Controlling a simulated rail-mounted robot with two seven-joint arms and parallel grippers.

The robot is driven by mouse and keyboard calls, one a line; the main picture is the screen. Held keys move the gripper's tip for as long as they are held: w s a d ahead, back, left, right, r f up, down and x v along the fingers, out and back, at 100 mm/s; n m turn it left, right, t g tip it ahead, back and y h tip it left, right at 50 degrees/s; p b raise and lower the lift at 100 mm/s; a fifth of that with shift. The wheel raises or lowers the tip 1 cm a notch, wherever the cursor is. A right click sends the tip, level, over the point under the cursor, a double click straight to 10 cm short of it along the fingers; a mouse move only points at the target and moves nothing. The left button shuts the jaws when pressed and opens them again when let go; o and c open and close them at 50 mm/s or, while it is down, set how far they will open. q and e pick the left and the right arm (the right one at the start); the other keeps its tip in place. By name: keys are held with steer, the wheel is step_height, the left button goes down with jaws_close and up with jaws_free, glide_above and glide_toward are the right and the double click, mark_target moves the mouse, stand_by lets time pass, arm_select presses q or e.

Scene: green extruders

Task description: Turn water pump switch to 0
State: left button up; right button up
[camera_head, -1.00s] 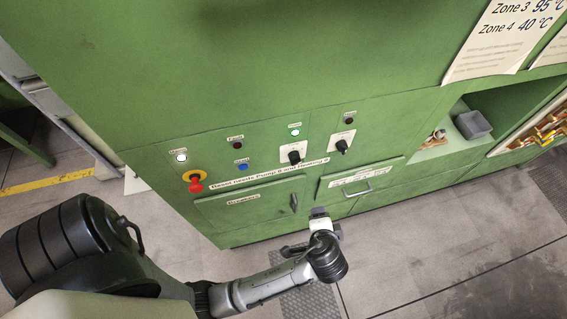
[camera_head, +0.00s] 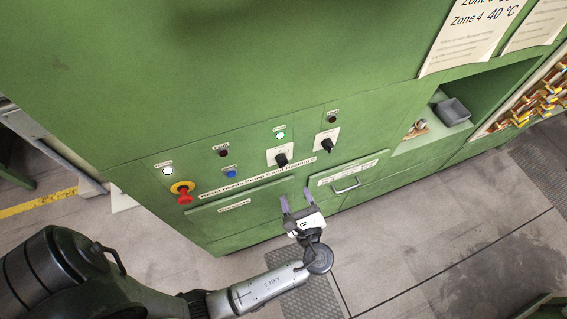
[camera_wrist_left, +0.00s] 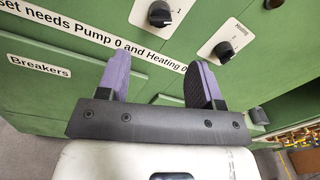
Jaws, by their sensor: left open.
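Two black rotary switches on white plates sit on the green panel. The left one, the pump switch by the panel wording (camera_head: 282,159), is also at the top of the left wrist view (camera_wrist_left: 160,13), where its plate shows a "1". The right one, labelled Heating (camera_wrist_left: 223,50), also shows in the head view (camera_head: 327,145). Their exact settings are hard to read. My left gripper (camera_head: 296,198) is open and empty, below both switches and apart from them. In the wrist view its purple-grey fingers (camera_wrist_left: 160,70) point up toward the panel. My right gripper is not in view.
A red knob on a yellow ring (camera_head: 183,191) and a blue button (camera_head: 230,172) are at left. A Breakers door (camera_head: 240,208) and a handled drawer (camera_head: 347,184) lie under the switches. A grey bin (camera_head: 453,111) stands in the shelf at right.

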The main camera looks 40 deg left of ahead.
mark_target(283, 164)
arm_select(q)
steer(key=p+x, duration=0.2)
steer(key=x, duration=0.9)
steer(key=shift+a, duration=0.1)
